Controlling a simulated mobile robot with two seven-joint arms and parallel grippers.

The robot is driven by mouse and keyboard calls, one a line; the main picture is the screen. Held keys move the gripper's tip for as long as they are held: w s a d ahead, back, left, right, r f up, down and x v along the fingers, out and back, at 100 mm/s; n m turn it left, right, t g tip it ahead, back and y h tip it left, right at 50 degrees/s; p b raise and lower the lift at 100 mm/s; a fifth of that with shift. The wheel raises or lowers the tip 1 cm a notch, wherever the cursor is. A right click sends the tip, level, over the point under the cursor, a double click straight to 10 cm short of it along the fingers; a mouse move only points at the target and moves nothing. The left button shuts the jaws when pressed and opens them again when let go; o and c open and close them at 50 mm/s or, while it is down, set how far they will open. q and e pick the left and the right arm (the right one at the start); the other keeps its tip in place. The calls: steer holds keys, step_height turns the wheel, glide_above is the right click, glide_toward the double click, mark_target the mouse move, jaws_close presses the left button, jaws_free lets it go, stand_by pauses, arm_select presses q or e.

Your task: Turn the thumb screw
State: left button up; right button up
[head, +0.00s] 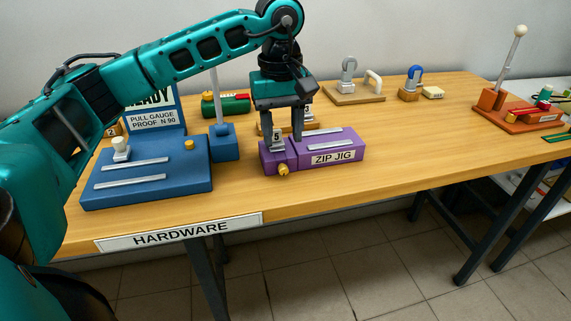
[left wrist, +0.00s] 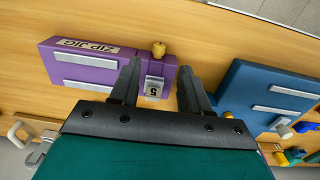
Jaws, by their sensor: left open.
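The purple zip jig (head: 328,144) lies near the front edge of the table, and it also shows in the left wrist view (left wrist: 88,72). A brass thumb screw (head: 283,169) sticks out of the jig's front side; in the left wrist view it (left wrist: 158,49) lies just beyond the fingertips. Whether the fingers touch the jig I cannot tell. My right gripper is out of view.
A blue pull gauge stand (head: 150,170) with another brass knob (head: 189,144) is left of the jig. The table (head: 400,135) is clear right of the jig.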

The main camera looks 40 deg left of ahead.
mark_target(284, 168)
arm_select(q)
step_height(284, 168, down, 8)
steer(key=shift+w+d+r+b, duration=0.1)
steer(key=shift+r+b, duration=0.1)
steer(key=shift+b, duration=0.15)
steer(key=shift+c, duration=0.2)
jaws_close()
